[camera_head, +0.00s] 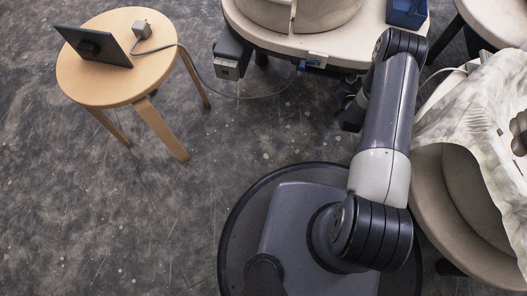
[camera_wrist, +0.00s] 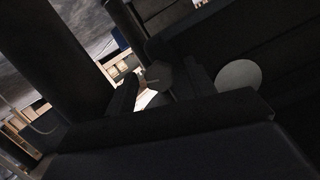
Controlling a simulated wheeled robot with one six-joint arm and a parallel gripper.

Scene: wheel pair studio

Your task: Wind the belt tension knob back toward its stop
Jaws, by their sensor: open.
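I cannot make out the belt tension knob for sure. In the wrist view a small dark, faceted shape (camera_wrist: 168,80) sits between the dark finger shapes and could be it. In the head view the pottery wheel (camera_head: 330,42) stands at the top, with a grey box (camera_head: 230,55) on its left side. My gripper (camera_head: 350,113) shows in part as a dark shape left of my arm, below the wheel's front edge. My gripper is open, and I see nothing held in it. The wrist view is very dark.
A wooden stool (camera_head: 115,88) at the upper left holds a dark panel (camera_head: 95,46) and a plug adapter (camera_head: 141,29). A cable (camera_head: 245,96) runs along the floor. A cloth-draped wheel (camera_head: 455,215) stands close on the right.

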